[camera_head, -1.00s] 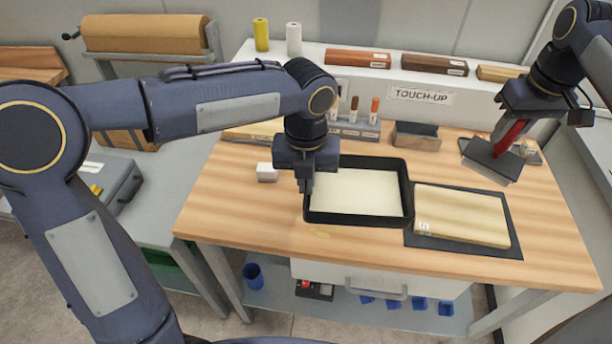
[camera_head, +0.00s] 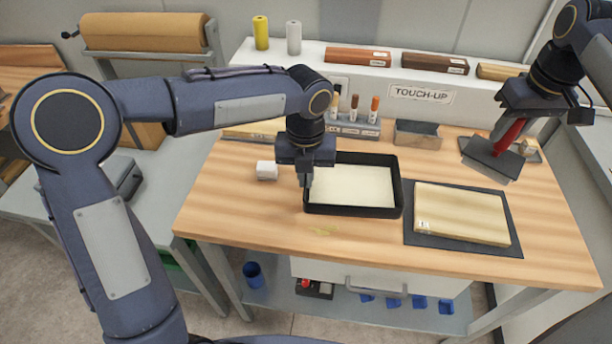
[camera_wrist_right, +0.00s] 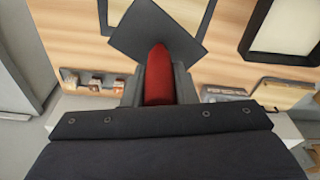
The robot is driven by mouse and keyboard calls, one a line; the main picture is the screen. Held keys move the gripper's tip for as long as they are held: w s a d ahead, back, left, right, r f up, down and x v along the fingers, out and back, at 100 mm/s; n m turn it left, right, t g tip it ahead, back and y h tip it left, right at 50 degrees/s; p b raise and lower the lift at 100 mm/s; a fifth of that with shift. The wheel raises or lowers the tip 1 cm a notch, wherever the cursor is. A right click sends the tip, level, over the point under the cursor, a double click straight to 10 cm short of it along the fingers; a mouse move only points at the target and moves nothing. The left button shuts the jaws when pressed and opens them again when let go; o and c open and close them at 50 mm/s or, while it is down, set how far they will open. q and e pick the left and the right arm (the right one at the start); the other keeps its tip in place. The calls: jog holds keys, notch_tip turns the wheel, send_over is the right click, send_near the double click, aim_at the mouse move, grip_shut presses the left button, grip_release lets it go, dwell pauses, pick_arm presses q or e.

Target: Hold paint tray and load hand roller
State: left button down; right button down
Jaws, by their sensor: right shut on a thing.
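The black paint tray (camera_head: 398,185), with a cream inside, lies on the wooden bench. My left gripper (camera_head: 305,182) points down at its left wall, its narrow fingers close together on the rim; the fingertips are partly hidden. My right gripper (camera_head: 512,118) is raised over the bench's right side, shut on the red handle of the hand roller (camera_head: 508,137). The tool's dark, flat-looking head (camera_head: 492,160) hangs below, apart from tray and board. In the right wrist view the red handle (camera_wrist_right: 158,75) lies between the fingers, with the dark square head (camera_wrist_right: 155,30) beyond.
A pale board (camera_head: 460,213) lies on a dark mat (camera_head: 413,238) right of the tray. Markers in a rack (camera_head: 355,128) and a grey bin (camera_head: 417,134) stand behind.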

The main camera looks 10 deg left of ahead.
pick_arm(q)
jog(key=shift+w+a+f+p, duration=0.1)
jog(key=shift+w+a+f, duration=0.2)
jog(key=shift+w+f, duration=1.3)
jog(key=shift+w+a+f+p, duration=0.1)
jog(key=shift+w+a+f, duration=0.2)
jog(key=shift+w+f, duration=1.3)
jog(key=shift+w+a+f+p, duration=0.1)
jog(key=shift+w+a+f, duration=0.2)
jog(key=shift+w+f, duration=1.25)
jog(key=shift+w+r, duration=0.25)
jog(key=shift+f, duration=0.3)
jog(key=c, duration=1.6)
grip_release()
jog(key=shift+o, duration=0.2)
jog(key=shift+c, duration=0.3)
grip_shut()
